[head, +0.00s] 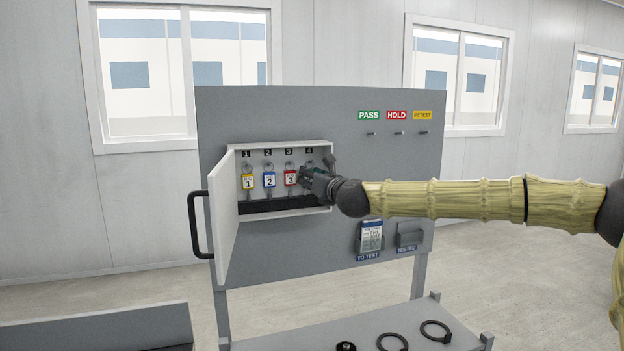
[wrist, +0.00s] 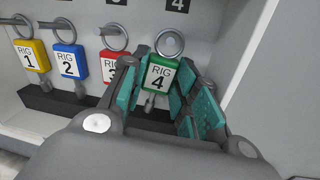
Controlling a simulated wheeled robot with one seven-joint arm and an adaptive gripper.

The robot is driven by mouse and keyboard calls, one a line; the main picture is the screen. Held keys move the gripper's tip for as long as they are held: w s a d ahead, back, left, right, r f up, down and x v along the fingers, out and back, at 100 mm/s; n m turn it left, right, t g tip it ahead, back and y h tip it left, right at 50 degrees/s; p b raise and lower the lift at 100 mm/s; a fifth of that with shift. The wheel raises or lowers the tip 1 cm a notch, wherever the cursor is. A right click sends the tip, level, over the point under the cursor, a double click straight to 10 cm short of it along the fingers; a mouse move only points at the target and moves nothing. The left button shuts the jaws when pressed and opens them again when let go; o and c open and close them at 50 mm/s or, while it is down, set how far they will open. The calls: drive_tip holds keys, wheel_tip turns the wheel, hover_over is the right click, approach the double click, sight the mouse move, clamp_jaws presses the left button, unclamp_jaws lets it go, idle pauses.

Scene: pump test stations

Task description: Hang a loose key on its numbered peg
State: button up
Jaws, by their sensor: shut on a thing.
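The key cabinet (head: 236,215) is open on the grey panel, with pegs numbered 1 to 4. The green RIG 4 key (wrist: 160,77) stands upright between the fingers of my gripper (wrist: 166,98), its metal ring (wrist: 170,44) at the top, below the number 4 label (wrist: 178,4). My gripper (head: 312,181) is shut on this key inside the cabinet's right side. Peg 4 is not clearly visible, so I cannot tell whether the ring is around it. The yellow RIG 1 key (head: 248,182), blue RIG 2 key (head: 269,180) and red RIG 3 key (head: 290,177) hang on their pegs.
The cabinet door (head: 223,215) is swung open to the left, with a black handle (head: 195,224). The red key (wrist: 108,65) is close beside my left finger. The cabinet's right wall is close on the other side. Black rings (head: 392,342) lie on the bench below.

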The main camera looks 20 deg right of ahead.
drive_tip(key=o, duration=0.9)
drive_tip(key=shift+w, duration=0.1)
drive_tip(key=shift+o, duration=0.6)
drive_tip(key=shift+a, duration=0.15)
drive_tip(key=shift+d, duration=0.2)
